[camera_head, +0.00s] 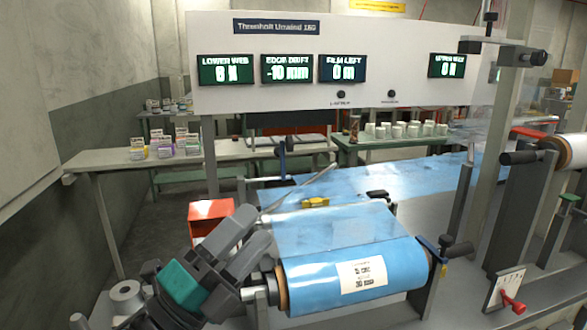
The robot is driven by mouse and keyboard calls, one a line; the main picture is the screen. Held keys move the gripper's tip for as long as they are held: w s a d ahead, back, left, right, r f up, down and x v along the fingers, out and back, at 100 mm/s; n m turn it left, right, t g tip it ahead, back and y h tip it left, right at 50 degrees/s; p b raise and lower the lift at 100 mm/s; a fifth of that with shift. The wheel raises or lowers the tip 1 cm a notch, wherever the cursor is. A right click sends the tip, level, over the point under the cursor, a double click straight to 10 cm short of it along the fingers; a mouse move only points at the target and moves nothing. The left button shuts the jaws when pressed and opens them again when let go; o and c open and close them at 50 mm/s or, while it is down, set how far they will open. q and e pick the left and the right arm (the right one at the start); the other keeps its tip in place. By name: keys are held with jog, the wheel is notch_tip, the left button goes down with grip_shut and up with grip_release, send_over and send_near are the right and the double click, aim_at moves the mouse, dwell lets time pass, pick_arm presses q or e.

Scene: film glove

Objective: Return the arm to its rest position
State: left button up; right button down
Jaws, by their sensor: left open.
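My left gripper (248,232) is in the lower left of the head view, its dark grey fingers pointing up and to the right. It is open, and I see nothing between the fingers. It is at the left end of a blue film roll (310,284), in front of part of the roll's shaft. I cannot tell whether it touches the shaft. The roll lies level and carries a white label (362,275). My right gripper is not in view.
A red box (208,212) stands just behind the left gripper. Blue film (400,178) runs back to the right over the machine. A yellow object (316,202) lies behind the roll. Upright posts (492,150) stand at right. A display panel (350,98) spans the back.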

pick_arm(q)
jog(key=s+a+f+n+g+y, duration=0.1)
jog(key=a+f+n+y, duration=1.45)
jog(key=n, duration=0.65)
jog(key=s+f+n+g+y, duration=0.1)
jog(key=s+f+n+g, duration=0.2)
jog(key=s+f+g, duration=0.55)
jog(key=s+f+n+g, duration=0.2)
jog(key=s+f+g, duration=0.3)
jog(key=s, duration=0.7)
jog(key=w+d+f+t+h+p, duration=0.1)
jog(key=w+d+f+t+p, duration=0.2)
jog(key=w+f+t, duration=0.3)
jog(key=shift+w+d+f+t+h+p, duration=0.2)
jog(key=shift+w+d+t+h+p, duration=0.3)
jog(key=shift+w+t, duration=0.7)
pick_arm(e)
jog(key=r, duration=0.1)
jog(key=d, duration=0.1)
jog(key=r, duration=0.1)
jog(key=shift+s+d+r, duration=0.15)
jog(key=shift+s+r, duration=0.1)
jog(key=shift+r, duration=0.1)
pick_arm(q)
jog(key=shift+a, duration=0.1)
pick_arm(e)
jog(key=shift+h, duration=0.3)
